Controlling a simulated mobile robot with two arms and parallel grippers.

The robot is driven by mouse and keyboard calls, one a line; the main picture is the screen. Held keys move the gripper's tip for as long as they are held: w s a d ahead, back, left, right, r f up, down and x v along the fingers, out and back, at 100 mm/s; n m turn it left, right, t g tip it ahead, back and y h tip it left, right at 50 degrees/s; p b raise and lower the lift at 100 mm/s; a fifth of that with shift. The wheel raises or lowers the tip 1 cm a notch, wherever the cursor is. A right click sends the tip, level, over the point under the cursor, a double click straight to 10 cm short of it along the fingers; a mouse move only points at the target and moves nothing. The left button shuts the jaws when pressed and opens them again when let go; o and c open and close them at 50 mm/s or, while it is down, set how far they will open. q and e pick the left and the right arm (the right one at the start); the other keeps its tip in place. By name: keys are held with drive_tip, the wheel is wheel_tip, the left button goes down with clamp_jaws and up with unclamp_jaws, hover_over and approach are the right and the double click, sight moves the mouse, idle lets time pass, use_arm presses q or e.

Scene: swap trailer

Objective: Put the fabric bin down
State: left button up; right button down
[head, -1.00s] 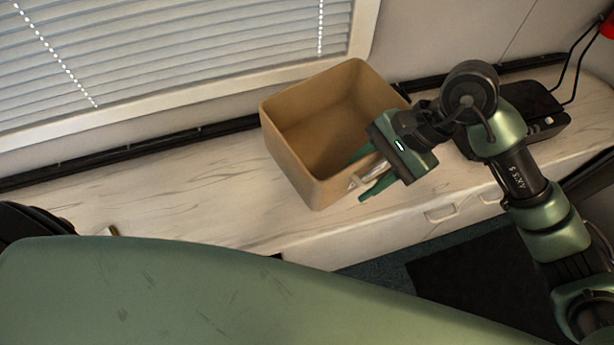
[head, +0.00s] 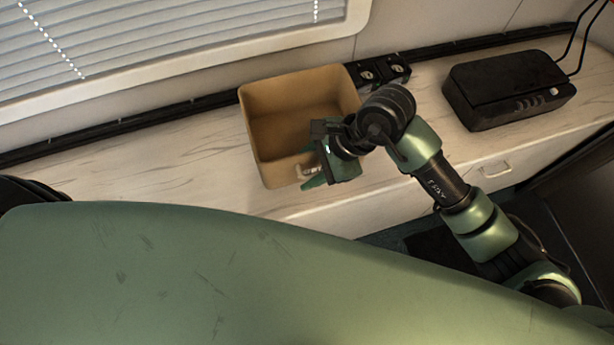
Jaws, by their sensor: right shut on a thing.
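The fabric bin (head: 262,134) is a tan, open-topped box at the centre of the head view, and its inside looks empty. It is over the pale marbled counter under the window; I cannot tell whether its base touches the counter. My right gripper (head: 312,173) is shut on the bin's near right wall, with a green finger showing outside it. The other finger is mostly hidden. My left gripper is not in view.
The marbled counter (head: 130,165) is clear to the left of the bin. A black device (head: 508,88) with cables stands on the counter at right. Black sockets (head: 383,72) sit behind the bin. The window blind (head: 160,40) is at the back. Drawers are below the counter's front.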

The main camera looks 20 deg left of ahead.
drive_tip(key=shift+f, duration=2.9)
drive_tip(key=shift+f, duration=0.15)
drive_tip(key=c, duration=0.8)
unclamp_jaws()
drive_tip(key=shift+w+d+r, duration=0.1)
drive_tip(key=shift+r, duration=0.2)
drive_tip(key=b+v, duration=0.1)
drive_tip(key=v, duration=1)
drive_tip(key=shift+d+r, duration=0.25)
